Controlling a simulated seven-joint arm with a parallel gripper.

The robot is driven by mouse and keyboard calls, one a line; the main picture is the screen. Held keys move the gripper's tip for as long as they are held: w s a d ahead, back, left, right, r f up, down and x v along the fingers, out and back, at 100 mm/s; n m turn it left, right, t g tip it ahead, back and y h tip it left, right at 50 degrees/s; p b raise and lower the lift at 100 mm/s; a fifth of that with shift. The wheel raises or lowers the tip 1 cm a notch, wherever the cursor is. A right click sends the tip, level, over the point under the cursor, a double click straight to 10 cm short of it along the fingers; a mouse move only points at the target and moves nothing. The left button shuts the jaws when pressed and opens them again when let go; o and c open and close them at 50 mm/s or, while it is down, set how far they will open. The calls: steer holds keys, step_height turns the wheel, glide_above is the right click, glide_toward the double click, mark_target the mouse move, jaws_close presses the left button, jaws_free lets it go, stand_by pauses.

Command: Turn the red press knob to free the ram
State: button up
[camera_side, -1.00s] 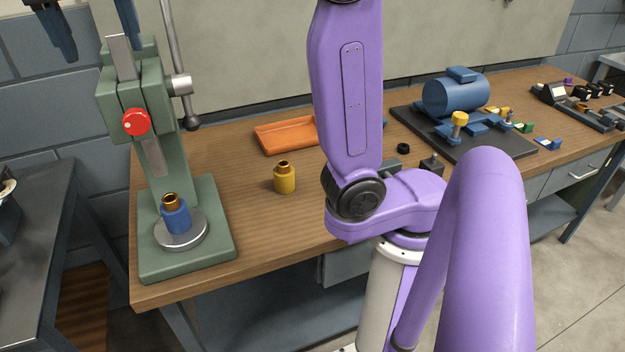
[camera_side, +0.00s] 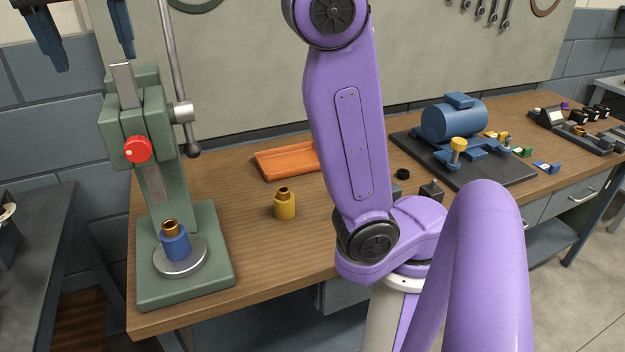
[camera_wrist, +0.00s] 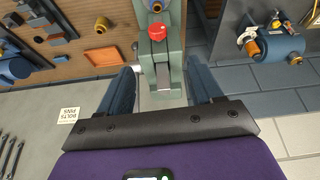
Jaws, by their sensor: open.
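The red press knob (camera_side: 138,149) sits on the front of the green press (camera_side: 185,255), and it also shows in the wrist view (camera_wrist: 157,31). The grey ram (camera_side: 154,184) runs down the press head. A blue cylinder with a brass insert (camera_side: 175,245) stands upright on the round press plate (camera_side: 181,264) below the ram. My gripper (camera_side: 94,64) is open and empty, high at the top left of the side view, with its fingers pointing down. In the wrist view, the knob lies beyond the gap between the two blue fingers (camera_wrist: 160,68). My gripper touches nothing visible.
The press lever (camera_side: 170,75) rises at the right of the press head. A yellow cylinder (camera_side: 285,206) and an orange tray (camera_side: 287,162) are right of the press. A blue motor (camera_side: 453,121) sits farther right. A pegboard-like panel (camera_side: 250,60) stands behind the bench.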

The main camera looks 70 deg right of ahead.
steer(key=shift+d+f+n+y, duration=1)
steer(key=shift+f+n, duration=4)
steer(key=shift+f, duration=0.55)
steer(key=s+d+f+n+g, duration=0.1)
steer(key=s+d+f+n, duration=0.4)
steer(key=s+d+f, duration=0.2)
steer(key=s+d+f+n+g+y, duration=0.1)
steer(key=s+d+f+n, duration=0.4)
steer(key=s+f, duration=0.6)
steer(key=shift+s+d+f+n+g, duration=0.3)
steer(key=shift+s+d+f+g, duration=0.15)
steer(key=shift+d, duration=0.8)
steer(key=shift+o, duration=0.2)
steer(key=shift+w, duration=0.1)
